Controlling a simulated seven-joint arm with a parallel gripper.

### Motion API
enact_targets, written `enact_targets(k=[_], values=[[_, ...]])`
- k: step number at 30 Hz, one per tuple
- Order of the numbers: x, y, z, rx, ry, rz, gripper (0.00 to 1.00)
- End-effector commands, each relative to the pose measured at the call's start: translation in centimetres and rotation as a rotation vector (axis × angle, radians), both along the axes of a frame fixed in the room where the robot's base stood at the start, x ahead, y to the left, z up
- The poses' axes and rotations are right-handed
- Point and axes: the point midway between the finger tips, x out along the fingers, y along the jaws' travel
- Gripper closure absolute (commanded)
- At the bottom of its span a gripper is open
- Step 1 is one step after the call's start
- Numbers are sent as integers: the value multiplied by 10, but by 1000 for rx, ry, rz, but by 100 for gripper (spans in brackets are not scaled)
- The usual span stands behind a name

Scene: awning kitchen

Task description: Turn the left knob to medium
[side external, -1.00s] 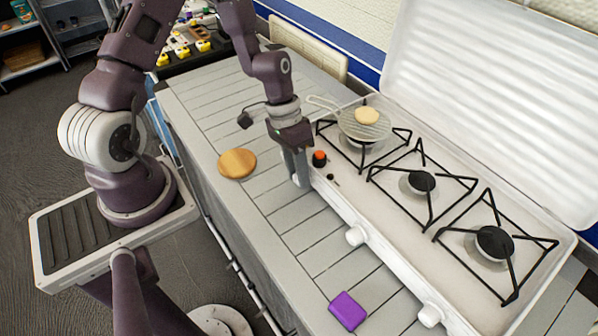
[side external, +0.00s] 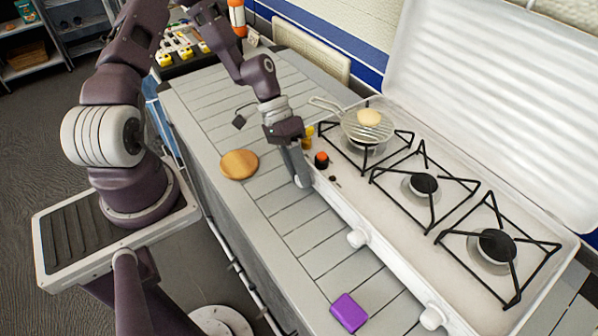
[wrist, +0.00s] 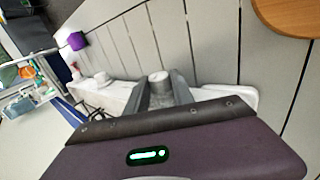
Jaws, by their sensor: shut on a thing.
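The white stove (side external: 335,205) has knobs along its front edge. My gripper (side external: 302,182) is at the left end of that front, with its fingers low and tilted. In the wrist view my gripper (wrist: 165,88) is shut on the pale left knob (wrist: 158,77), which shows between the fingertips. The left knob is hidden behind the fingers in the side view, so its turn angle is hard to tell. The middle knob (side external: 356,238) and right knob (side external: 431,317) are clear of my gripper.
A strainer (side external: 365,125) with a round tan item (side external: 369,118) sits on the left burner. A small black and orange item (side external: 321,160) and a yellow item (side external: 309,133) stand near my gripper. A wooden disc (side external: 239,164) and purple block (side external: 348,312) lie on the counter.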

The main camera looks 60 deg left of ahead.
Motion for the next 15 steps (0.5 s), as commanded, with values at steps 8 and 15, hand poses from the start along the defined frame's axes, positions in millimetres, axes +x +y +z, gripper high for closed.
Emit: enact_targets(k=[8, 15], values=[[-1, 0, 0, 0, 2, -1, 49], [0, 0, 0, 1, 1, -1, 49]])
